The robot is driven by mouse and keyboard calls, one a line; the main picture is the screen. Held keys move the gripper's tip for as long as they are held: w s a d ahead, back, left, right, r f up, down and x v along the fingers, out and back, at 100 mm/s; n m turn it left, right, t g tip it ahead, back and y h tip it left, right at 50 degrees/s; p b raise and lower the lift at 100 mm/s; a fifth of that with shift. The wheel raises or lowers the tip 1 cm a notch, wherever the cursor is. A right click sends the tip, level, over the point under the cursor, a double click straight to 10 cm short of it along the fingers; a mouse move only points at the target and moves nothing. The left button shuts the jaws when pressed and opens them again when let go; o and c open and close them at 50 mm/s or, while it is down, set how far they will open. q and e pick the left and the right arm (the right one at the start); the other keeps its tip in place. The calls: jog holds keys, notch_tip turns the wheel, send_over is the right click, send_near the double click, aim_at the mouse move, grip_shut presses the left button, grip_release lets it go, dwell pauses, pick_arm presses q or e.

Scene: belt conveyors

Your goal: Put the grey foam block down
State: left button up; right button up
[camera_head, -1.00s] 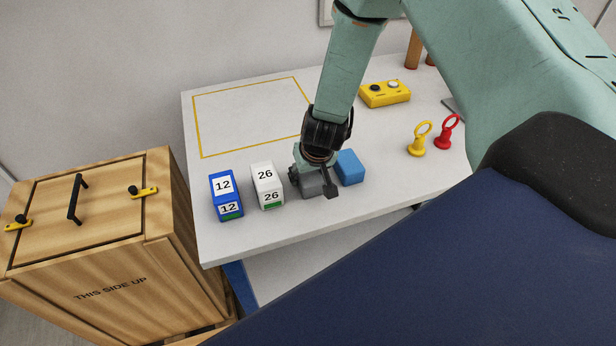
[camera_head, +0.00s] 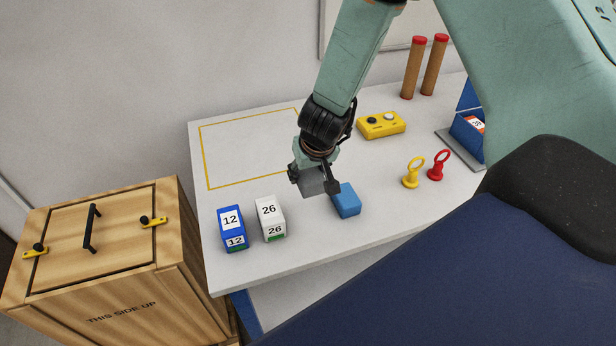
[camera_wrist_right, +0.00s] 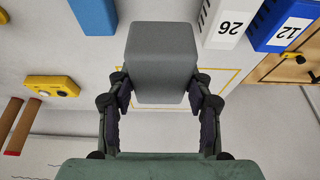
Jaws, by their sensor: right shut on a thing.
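The grey foam block (camera_head: 316,182) is between the fingers of my right gripper (camera_head: 314,184) in the head view. My right gripper is shut on it and holds it above the white table, left of and close to a blue block (camera_head: 346,201). In the right wrist view the grey block (camera_wrist_right: 160,62) fills the middle, with a finger (camera_wrist_right: 160,98) pressed on each side. The blue block (camera_wrist_right: 93,14) shows there at the top left. My left gripper is in neither view.
The white table (camera_head: 300,255) has a yellow-outlined empty area (camera_head: 250,150) at back left. Blue box 12 (camera_head: 231,229) and white box 26 (camera_head: 270,220) stand in front. A yellow button box (camera_head: 381,125), yellow and red ring-topped pieces (camera_head: 412,174) are right. A wooden crate (camera_head: 95,250) stands left.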

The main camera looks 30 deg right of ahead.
notch_tip(320, 180, up, 8)
jog(key=p, duration=0.4)
jog(key=shift+s+f+p, duration=0.1)
jog(key=shift+f+p, duration=0.05)
jog(key=shift+p, duration=0.15)
jog(key=shift+r, duration=0.3)
notch_tip(320, 180, up, 7)
jog(key=shift+b, duration=0.35)
